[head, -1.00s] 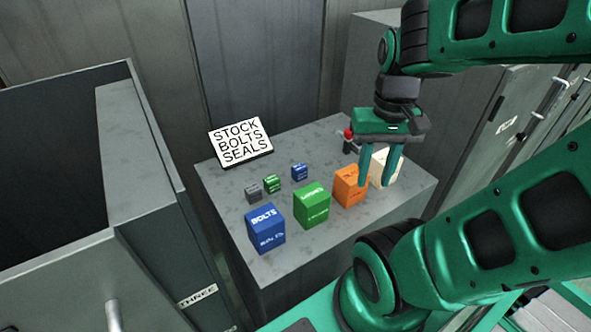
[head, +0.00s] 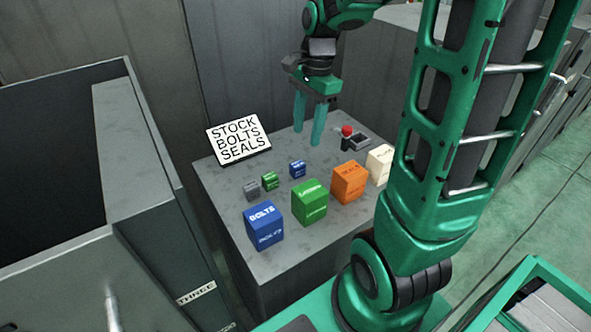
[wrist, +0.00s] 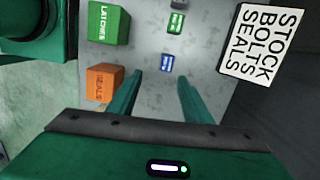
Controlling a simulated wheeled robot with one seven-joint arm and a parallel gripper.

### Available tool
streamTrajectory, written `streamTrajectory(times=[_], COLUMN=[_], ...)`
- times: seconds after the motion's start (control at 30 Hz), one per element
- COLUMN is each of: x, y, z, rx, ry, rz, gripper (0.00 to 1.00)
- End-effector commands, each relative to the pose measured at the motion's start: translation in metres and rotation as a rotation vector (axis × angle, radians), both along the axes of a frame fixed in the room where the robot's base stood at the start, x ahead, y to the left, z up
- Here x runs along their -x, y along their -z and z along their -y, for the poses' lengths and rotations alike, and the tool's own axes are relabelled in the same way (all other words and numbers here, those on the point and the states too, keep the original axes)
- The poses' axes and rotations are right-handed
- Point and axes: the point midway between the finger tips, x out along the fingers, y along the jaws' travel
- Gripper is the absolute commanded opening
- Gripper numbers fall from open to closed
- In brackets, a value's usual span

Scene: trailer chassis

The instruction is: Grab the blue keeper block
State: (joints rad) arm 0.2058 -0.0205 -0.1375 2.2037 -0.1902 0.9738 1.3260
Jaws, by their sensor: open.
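A small blue block (head: 297,169), which I take for the keeper block, sits on the grey cabinet top behind the larger boxes. In the wrist view the blue block (wrist: 167,64) appears just beyond the gap between the fingertips. My gripper (head: 307,137) is open and empty, pointing down above the back of the cabinet top, behind the block in the head view. Its two green fingers also show in the wrist view (wrist: 160,77). Nothing touches the block.
A small green block (head: 270,181) and grey block (head: 251,190) stand left of it. Larger blue BOLTS (head: 263,226), green (head: 309,203), orange (head: 348,182) and cream (head: 379,164) boxes stand in front. A sign (head: 238,139) and red-topped device (head: 347,138) flank the gripper.

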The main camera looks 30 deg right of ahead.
Motion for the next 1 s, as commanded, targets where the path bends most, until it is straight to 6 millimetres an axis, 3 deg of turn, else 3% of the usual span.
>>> streamTrajectory(times=[0.17,0.4,0.67,1.0], x=[-0.012,-0.013,-0.013,-0.017], y=[0.009,0.044,0.062,0.104], z=[-0.005,-0.010,-0.012,-0.014], rx=[-0.011,-0.012,-0.011,-0.011], ry=[0.058,0.062,0.061,0.060], rz=[-0.010,-0.012,-0.009,-0.011], gripper=[0.45,0.45,0.45,0.45])
